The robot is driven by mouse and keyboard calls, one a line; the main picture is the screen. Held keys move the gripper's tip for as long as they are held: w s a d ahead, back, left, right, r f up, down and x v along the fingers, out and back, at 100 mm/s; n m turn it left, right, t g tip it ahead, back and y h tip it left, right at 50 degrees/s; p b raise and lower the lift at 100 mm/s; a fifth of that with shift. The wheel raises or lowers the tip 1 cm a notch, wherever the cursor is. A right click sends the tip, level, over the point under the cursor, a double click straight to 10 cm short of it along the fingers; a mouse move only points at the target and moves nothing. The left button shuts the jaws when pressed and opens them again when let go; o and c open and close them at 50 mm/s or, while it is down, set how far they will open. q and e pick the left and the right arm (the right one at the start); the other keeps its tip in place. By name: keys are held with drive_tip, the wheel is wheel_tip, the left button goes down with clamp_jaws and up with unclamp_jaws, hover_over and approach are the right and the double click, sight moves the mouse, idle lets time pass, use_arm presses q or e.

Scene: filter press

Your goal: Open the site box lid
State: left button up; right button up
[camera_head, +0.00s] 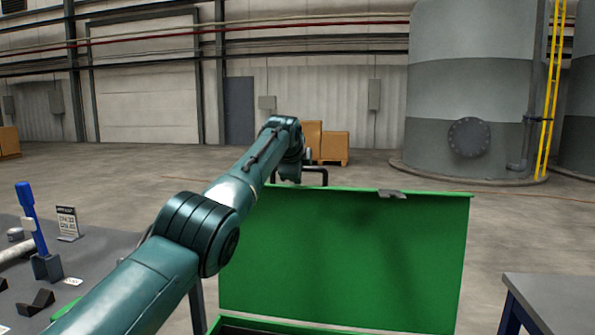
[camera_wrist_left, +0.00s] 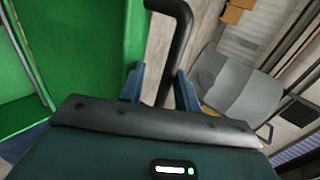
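The site box's green lid (camera_head: 345,250) stands raised, close to upright, over the dark opening of the green box (camera_head: 280,328) in the head view. A black handle (camera_head: 318,172) sticks out behind the lid's upper left edge. My left arm reaches to it, with its wrist beside the lid's top left corner. In the left wrist view, the handle's black bar (camera_wrist_left: 182,35) runs between the blue fingers of my left gripper (camera_wrist_left: 160,82). The fingers stand apart, with a gap showing on the bar's left side. The green lid (camera_wrist_left: 80,45) fills the left there. My right gripper is not in view.
A grey table (camera_head: 110,255) with a blue upright tool (camera_head: 30,215) and small parts stands at the left. Another grey table (camera_head: 560,300) stands at the lower right. Cartons (camera_head: 334,146) and large tanks (camera_head: 460,90) are farther back. The floor behind the lid is clear.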

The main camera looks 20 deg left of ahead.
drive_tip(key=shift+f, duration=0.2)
